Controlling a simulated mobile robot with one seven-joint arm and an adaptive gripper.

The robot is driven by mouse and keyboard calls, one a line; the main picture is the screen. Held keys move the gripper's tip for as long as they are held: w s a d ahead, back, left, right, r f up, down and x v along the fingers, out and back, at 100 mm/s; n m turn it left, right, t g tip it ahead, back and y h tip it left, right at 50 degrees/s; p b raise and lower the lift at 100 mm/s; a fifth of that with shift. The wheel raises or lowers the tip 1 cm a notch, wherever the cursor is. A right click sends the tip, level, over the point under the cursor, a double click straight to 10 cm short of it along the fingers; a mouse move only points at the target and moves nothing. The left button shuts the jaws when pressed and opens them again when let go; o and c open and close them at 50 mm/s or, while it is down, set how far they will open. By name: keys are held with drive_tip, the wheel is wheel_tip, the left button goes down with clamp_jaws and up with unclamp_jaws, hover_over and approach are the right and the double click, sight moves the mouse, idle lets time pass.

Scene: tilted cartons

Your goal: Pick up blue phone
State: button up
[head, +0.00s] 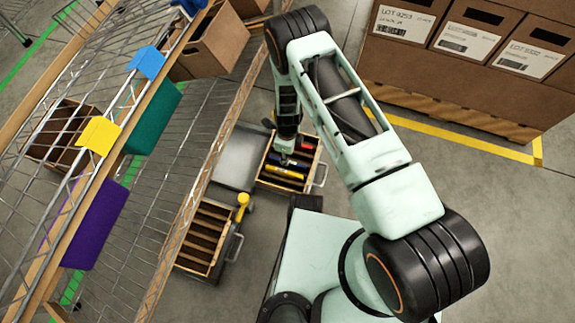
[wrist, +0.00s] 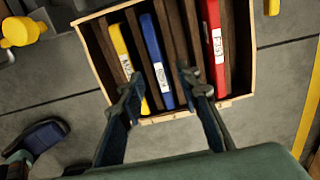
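The blue phone (wrist: 154,58) is a long flat blue piece with a white label. It stands in a slot of a wooden divided crate (wrist: 184,115), between a yellow item (wrist: 122,50) and an empty slot, with a red item (wrist: 213,45) further right. My gripper (wrist: 160,84) is open, its fingers apart over the crate's near edge, with the blue phone showing between them. How far the tips are above it is hard to tell. In the head view my gripper (head: 286,158) is over the crate (head: 262,184), partly covering its contents.
A second slotted wooden crate (head: 201,262) is at the lower left, with a yellow knob (head: 242,200) near it. A wire shelf (head: 150,190) with coloured bins runs along the left. Large brown cartons (head: 470,75) stand at the upper right. Grey floor is open at the right.

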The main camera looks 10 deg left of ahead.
sight(274, 160)
wheel_tip(274, 160, down, 5)
drive_tip(key=shift+s+d+r+b, duration=0.1)
drive_tip(key=shift+r+b, duration=0.1)
drive_tip(key=shift+b, duration=0.7)
drive_tip(key=shift+r, duration=0.1)
clamp_jaws()
drive_tip(key=shift+r, duration=0.15)
